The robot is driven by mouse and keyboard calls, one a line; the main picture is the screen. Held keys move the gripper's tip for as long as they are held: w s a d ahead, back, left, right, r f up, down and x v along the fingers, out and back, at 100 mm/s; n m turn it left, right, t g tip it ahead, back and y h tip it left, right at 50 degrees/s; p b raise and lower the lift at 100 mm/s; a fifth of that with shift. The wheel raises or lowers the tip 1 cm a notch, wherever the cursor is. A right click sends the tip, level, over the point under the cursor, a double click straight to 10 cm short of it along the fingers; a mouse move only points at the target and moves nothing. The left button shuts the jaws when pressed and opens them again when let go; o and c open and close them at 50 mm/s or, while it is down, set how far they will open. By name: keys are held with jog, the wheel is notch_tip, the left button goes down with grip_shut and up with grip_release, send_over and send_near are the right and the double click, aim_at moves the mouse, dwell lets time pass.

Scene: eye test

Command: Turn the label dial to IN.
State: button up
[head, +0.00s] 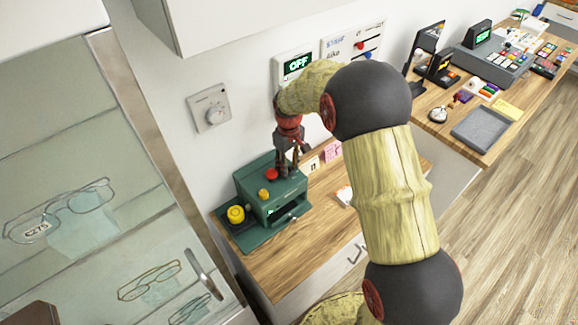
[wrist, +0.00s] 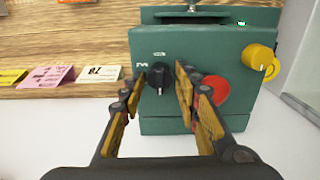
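The label dial (wrist: 158,80) is a small black knob with a pale pointer mark on the green label machine (wrist: 208,42). Small white markings stand above and left of it, too small to read surely. In the wrist view my gripper (wrist: 160,75) is open, with one finger on each side of the dial; I cannot tell whether either touches it. In the head view my gripper (head: 288,168) points down over the back right of the machine (head: 282,206) and hides the dial.
A red button (wrist: 216,90) sits close right of my right finger, and a yellow knob (wrist: 258,57) farther right. Paper cards (wrist: 98,76) lie left of the machine.

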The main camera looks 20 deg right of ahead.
aim_at(289, 166)
jog(key=shift+o, duration=1.1)
jog(key=shift+s, duration=0.1)
jog(key=shift+r, duration=4)
jog(key=shift+f+m, duration=0.15)
jog(key=shift+m, duration=0.25)
jog(key=shift+s+f+m, duration=0.3)
jog(key=shift+s+f, duration=0.45)
jog(key=shift+s, duration=0.3)
jog(key=s+r+m+t, duration=0.1)
jog(key=s+r+t, duration=0.1)
jog(key=s+r, duration=0.4)
jog(key=s+r+m+t+b, duration=0.1)
jog(key=s+r, duration=0.4)
jog(key=s, duration=0.8)
jog(key=s+r+m+t+b, duration=0.1)
jog(key=s+r+t, duration=0.1)
jog(key=s+r, duration=0.4)
jog(key=shift+s+r+t, duration=0.3)
jog(key=shift+s, duration=1.85)
